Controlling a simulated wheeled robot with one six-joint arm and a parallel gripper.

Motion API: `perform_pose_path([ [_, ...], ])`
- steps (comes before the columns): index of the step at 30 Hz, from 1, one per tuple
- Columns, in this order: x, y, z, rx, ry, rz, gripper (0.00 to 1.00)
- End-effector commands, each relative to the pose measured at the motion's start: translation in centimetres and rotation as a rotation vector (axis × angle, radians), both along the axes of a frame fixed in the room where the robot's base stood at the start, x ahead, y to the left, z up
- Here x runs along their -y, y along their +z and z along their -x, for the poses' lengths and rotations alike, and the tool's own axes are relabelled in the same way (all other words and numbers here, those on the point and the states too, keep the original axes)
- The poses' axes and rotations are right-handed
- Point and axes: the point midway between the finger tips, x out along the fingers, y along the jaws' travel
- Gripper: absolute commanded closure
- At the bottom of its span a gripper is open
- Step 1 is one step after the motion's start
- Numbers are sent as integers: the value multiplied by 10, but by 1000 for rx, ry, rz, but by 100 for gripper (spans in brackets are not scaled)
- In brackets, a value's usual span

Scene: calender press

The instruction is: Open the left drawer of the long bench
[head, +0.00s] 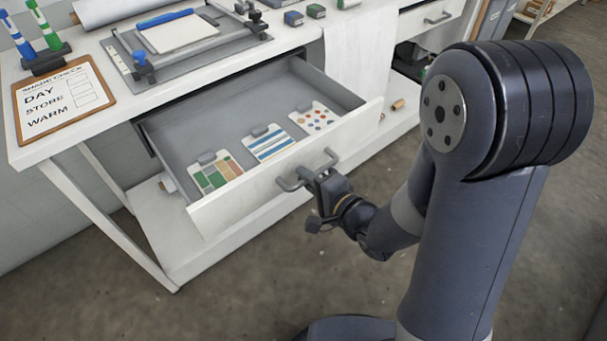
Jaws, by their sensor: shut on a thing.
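The left drawer (222,207) of the long bench (70,117) stands pulled well out, and its grey inside shows. Three sample cards lie in it: one with green and brown blocks (215,173), one with blue stripes (268,143) and one with coloured dots (315,118). My gripper (317,177) is at the bar handle (289,184) on the drawer front, shut on it. The fingertips are small and partly hidden by the handle.
A clipboard (62,100) marked "Shade Check", a pen holder (46,60) and a grey cutting board (190,51) sit on the bench top. A white cloth (357,60) hangs at the front. A second drawer (437,24) is at right. Concrete floor is clear in front.

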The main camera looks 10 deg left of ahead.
Motion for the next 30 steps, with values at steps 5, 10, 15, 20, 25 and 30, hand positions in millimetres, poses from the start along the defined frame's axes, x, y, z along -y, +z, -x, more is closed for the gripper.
perform_pose_path([
  [5, 1, -1, 1, -1, 0, 2, 100],
  [10, 1, -1, 1, -1, 0, 2, 100],
  [15, 0, -1, 1, -1, 0, 2, 74],
  [20, 0, 0, 0, -1, 0, 1, 71],
  [25, 0, 0, 0, 0, 0, 0, 71],
  [30, -1, 2, 0, 0, -1, 0, 71],
])
